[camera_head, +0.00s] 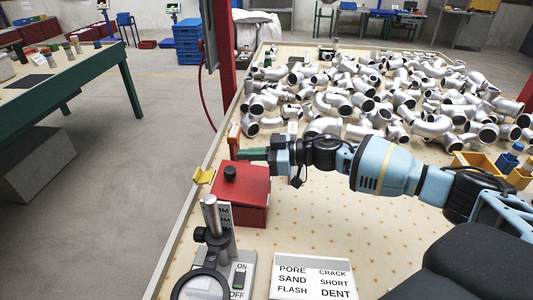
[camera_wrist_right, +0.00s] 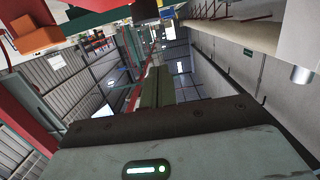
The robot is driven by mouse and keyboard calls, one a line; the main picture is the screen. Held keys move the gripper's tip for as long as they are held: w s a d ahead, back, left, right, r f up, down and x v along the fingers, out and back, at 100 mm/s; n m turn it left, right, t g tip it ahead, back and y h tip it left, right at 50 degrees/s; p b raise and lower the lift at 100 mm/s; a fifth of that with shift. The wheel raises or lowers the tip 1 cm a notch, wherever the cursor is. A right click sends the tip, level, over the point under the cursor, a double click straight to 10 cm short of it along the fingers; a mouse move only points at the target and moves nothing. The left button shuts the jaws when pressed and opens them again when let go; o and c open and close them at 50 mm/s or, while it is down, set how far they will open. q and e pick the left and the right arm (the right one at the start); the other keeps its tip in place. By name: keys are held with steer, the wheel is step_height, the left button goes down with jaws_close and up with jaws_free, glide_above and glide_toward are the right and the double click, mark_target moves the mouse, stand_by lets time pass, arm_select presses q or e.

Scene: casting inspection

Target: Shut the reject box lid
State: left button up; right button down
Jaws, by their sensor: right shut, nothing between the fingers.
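The red reject box (camera_head: 256,214) stands at the table's left side in the head view. Its top is red, with a dark round knob or opening (camera_head: 230,172) on it. My right gripper (camera_head: 240,154) has green fingers, shut and empty, just above the box's back edge and close to the upright piece. Whether they touch is unclear. The fingers also show in the right wrist view (camera_wrist_right: 157,88). My left gripper is out of view.
A yellow bracket (camera_head: 203,176) sits left of the box. A stand with a metal post (camera_head: 211,215) and a defect label card (camera_head: 313,277) are in front. Several metal pipe castings (camera_head: 350,105) cover the back. Yellow bins (camera_head: 476,163) stand at the right.

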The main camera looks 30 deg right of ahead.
mark_target(241, 181)
steer(key=shift+x, duration=1)
steer(key=f, duration=0.2)
steer(key=shift+w+a+f+b, duration=0.2)
steer(key=shift+a+f+b, duration=0.05)
steer(key=shift+f+b, duration=0.1)
steer(key=shift+f, duration=0.7)
